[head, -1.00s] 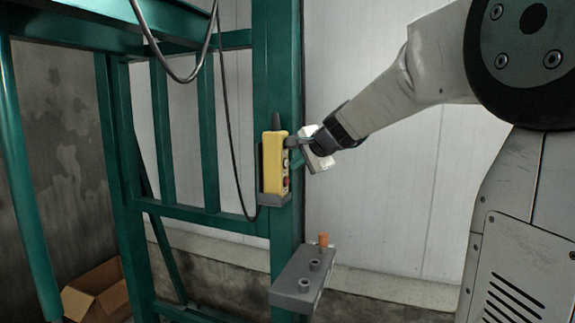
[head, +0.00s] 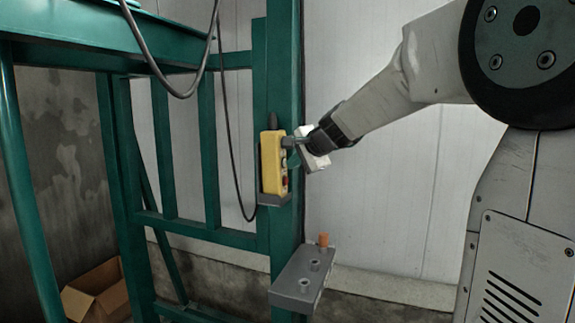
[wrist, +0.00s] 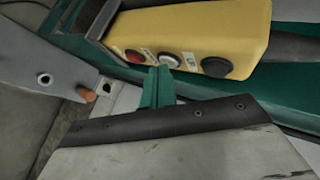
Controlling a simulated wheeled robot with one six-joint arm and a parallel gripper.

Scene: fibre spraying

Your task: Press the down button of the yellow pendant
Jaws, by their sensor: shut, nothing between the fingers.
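The yellow pendant (head: 270,163) hangs upright in a grey holder on the green post, and its button face turns right toward my arm. In the wrist view the pendant (wrist: 215,22) shows a red button (wrist: 133,56), a white one (wrist: 170,61) and a black one (wrist: 215,67).
A green lift frame with a platform (head: 110,55) stands on the left, with a hanging cable (head: 160,75). A grey bracket (head: 292,292) with an orange plug (head: 323,240) juts out below the pendant. A cardboard box (head: 97,290) lies on the floor. White wall panels are behind.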

